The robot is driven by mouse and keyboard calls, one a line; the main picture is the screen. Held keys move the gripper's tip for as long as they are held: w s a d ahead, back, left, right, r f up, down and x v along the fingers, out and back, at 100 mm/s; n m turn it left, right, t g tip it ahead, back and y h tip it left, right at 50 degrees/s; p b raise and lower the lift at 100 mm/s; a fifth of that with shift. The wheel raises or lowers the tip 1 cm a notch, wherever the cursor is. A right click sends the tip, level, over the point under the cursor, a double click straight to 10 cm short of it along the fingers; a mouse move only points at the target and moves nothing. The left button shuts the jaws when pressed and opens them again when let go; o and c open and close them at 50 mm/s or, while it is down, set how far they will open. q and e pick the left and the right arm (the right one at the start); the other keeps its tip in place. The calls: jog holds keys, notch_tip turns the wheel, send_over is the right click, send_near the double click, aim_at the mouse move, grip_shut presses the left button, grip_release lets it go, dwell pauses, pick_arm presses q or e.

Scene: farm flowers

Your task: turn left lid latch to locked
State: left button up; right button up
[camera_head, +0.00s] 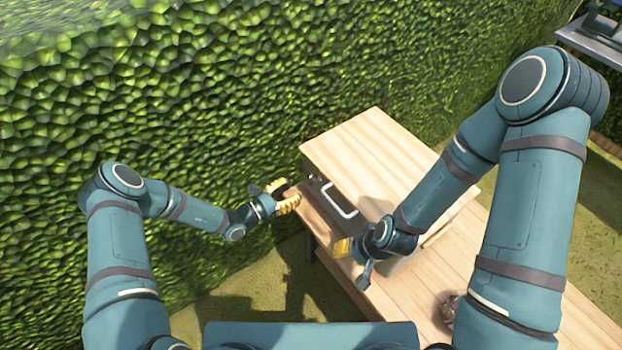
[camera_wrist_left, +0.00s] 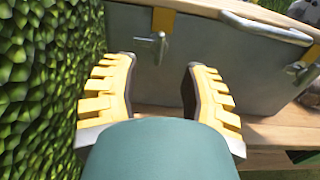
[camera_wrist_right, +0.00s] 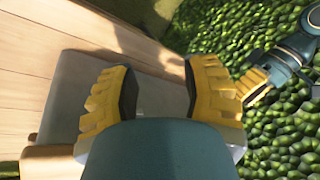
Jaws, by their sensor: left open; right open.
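The box (camera_head: 325,184) has a pale wooden lid (camera_head: 375,150) and a grey front with a light handle (camera_head: 340,199), which also shows in the left wrist view (camera_wrist_left: 265,28). The left lid latch (camera_wrist_left: 158,46) is a small metal lever hanging below a yellow strap on the grey front. My left gripper (camera_head: 282,197) is open and empty at the box's left front corner. In the left wrist view its fingers (camera_wrist_left: 160,78) point at the latch, with the lever between and beyond the tips.
The box stands on a wooden table (camera_head: 490,265) that runs to the lower right. A small greyish object (camera_head: 449,308) lies on the table. A green hedge (camera_head: 200,90) rises close behind and left. Grass is below the table's left end.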

aim_at(309, 180)
pick_arm(q)
jog(key=x, duration=0.7)
jog(key=shift+w+d, duration=0.2)
jog(key=shift+d, duration=0.05)
grip_shut()
